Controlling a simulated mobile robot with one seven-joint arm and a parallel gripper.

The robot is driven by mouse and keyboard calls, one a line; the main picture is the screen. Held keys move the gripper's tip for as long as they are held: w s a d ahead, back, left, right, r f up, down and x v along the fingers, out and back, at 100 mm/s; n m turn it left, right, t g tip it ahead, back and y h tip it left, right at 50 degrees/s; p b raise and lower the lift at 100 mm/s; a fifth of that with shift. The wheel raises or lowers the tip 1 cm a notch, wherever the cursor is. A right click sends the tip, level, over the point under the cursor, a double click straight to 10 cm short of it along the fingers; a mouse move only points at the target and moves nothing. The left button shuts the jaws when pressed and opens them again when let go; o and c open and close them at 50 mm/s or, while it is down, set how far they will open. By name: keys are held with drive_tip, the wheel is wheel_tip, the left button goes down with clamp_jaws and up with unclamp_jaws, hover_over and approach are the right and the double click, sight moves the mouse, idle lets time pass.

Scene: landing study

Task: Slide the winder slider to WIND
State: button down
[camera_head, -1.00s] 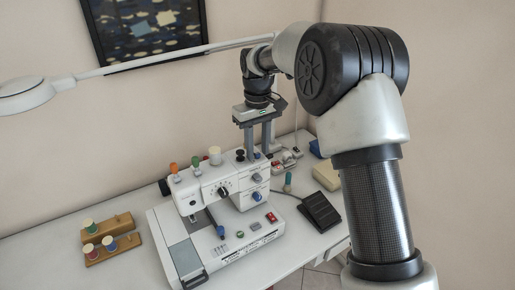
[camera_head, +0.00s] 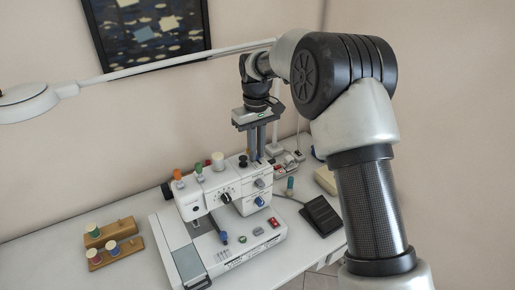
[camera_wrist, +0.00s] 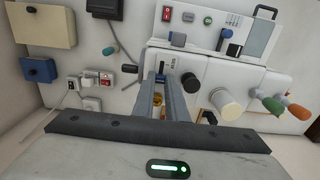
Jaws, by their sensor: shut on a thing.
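The white sewing machine (camera_head: 222,196) stands on the table, and it also shows in the wrist view (camera_wrist: 212,68). My gripper (camera_head: 256,158) points down at the right end of the machine's top, beside a small black knob (camera_head: 243,160). In the wrist view its two grey fingers (camera_wrist: 167,72) reach the machine's top edge, close together. They are shut on a small part there, which I take to be the winder slider. The fingers hide most of it, and I cannot read its position or the WIND mark. A small orange-yellow thing (camera_wrist: 158,106) shows between the fingers.
Thread spools (camera_head: 217,160) stand on the machine's top, left of my gripper. A black foot pedal (camera_head: 322,216) and a beige box (camera_head: 325,180) lie to the right. Wooden spool racks (camera_head: 115,250) lie to the left. A white lamp arm (camera_head: 170,58) crosses behind.

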drive_tip(key=c, duration=1.8)
unclamp_jaws()
drive_tip(key=shift+o, duration=0.2)
wheel_tip(320, 180, up, 18)
drive_tip(key=p, duration=0.2)
drive_tip(key=shift+f, duration=0.25)
